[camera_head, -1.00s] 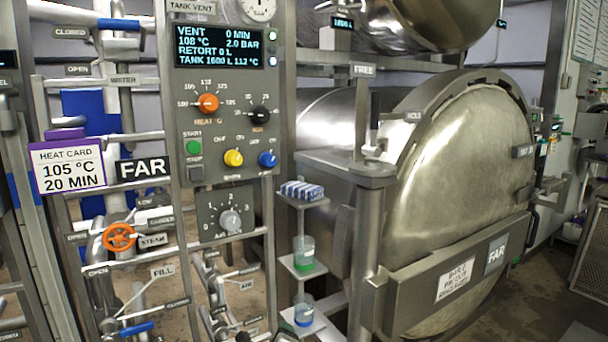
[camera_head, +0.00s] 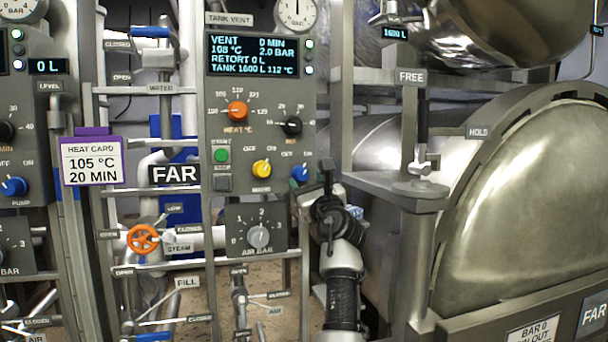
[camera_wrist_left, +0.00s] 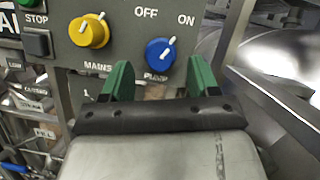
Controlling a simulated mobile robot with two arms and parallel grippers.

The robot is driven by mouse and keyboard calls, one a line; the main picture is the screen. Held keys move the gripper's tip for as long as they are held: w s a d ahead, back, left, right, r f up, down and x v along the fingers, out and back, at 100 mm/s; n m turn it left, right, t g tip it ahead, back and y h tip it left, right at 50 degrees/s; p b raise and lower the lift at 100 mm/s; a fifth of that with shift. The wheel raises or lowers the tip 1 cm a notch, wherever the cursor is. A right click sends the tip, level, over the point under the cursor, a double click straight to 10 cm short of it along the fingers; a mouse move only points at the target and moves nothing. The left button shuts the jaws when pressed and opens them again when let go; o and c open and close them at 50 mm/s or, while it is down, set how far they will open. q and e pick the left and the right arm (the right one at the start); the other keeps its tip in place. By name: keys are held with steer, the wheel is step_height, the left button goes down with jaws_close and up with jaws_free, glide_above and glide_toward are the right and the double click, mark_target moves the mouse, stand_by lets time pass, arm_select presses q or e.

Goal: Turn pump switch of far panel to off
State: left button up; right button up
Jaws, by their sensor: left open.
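The pump switch is a blue knob (camera_head: 299,173) at the lower right corner of the far panel (camera_head: 262,140), beside the yellow mains knob (camera_head: 262,169). In the left wrist view the pump switch (camera_wrist_left: 160,53) has a white pointer tilted up and right, toward ON. My left gripper (camera_head: 326,178) is just right of and below the switch. In the left wrist view its green fingers (camera_wrist_left: 160,79) are open and empty, one to each side below the knob. I see no contact with it. My right gripper is not in view.
A grey air dial (camera_head: 258,236) sits below the panel, and an orange steam wheel (camera_head: 142,239) is at lower left. A post with a shelf (camera_head: 400,190) and the large steel retort (camera_head: 540,190) stand right of my arm. A similar panel (camera_head: 22,140) is at far left.

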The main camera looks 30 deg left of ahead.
mark_target(303, 176)
arm_select(q)
steer(key=x, duration=0.2)
steer(key=shift+w+a+r, duration=0.15)
steer(key=shift+w+a, duration=0.05)
steer(key=shift+a, duration=0.1)
steer(key=shift+w+a+r, duration=0.15)
steer(key=shift+w+a, duration=0.15)
steer(key=shift+a, duration=0.15)
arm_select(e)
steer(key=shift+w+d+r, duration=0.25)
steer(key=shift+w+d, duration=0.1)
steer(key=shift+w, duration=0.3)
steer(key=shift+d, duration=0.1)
arm_select(q)
steer(key=shift+c, duration=0.6)
steer(key=c, duration=0.8)
